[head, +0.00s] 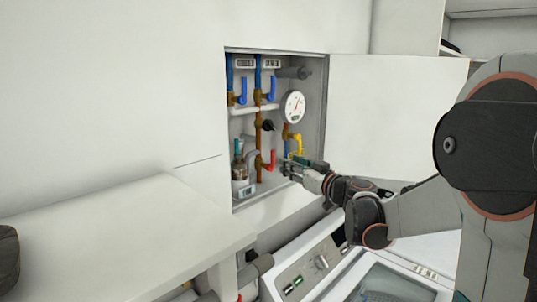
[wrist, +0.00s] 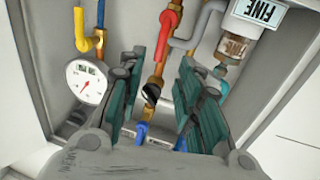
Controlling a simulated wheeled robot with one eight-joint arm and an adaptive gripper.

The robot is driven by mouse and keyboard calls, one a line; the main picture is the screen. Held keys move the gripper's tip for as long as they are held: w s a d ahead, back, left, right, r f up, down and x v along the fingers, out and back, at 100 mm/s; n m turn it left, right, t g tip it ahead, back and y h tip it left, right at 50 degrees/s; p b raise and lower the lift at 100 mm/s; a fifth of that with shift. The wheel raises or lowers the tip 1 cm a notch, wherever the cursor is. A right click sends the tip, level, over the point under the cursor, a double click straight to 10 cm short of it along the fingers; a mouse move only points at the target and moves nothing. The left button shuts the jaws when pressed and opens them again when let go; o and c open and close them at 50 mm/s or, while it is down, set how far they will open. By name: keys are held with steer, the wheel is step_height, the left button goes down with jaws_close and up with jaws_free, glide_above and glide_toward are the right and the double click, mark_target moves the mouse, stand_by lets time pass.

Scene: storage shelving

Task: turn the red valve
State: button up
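The red valve (head: 272,160) is a small red lever handle on a brass fitting, low in the open wall cabinet. In the wrist view the red lever (wrist: 169,22) shows at the top centre, beyond my fingertips. My gripper (head: 291,165) is at the cabinet opening, just right of the red lever in the head view. In the wrist view its two green-padded fingers (wrist: 162,60) are spread apart. A copper pipe and brass fitting show in the gap between them. I see no finger contact with the lever.
A yellow lever (head: 297,141) and a round gauge (head: 293,107) are close by on the right. Blue levers (head: 243,90) are higher up. A filter bowl (head: 240,172) stands at left. The open cabinet door (head: 395,115) is at right, above a white machine (head: 330,262).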

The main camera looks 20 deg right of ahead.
mark_target(273, 160)
steer(key=w, duration=0.3)
steer(key=w+a+p, duration=0.1)
steer(key=w, duration=0.3)
steer(key=w+a, duration=0.1)
steer(key=w, duration=0.2)
steer(key=shift+w+a+p, duration=0.1)
steer(key=shift+w+p, duration=0.25)
jaws_close()
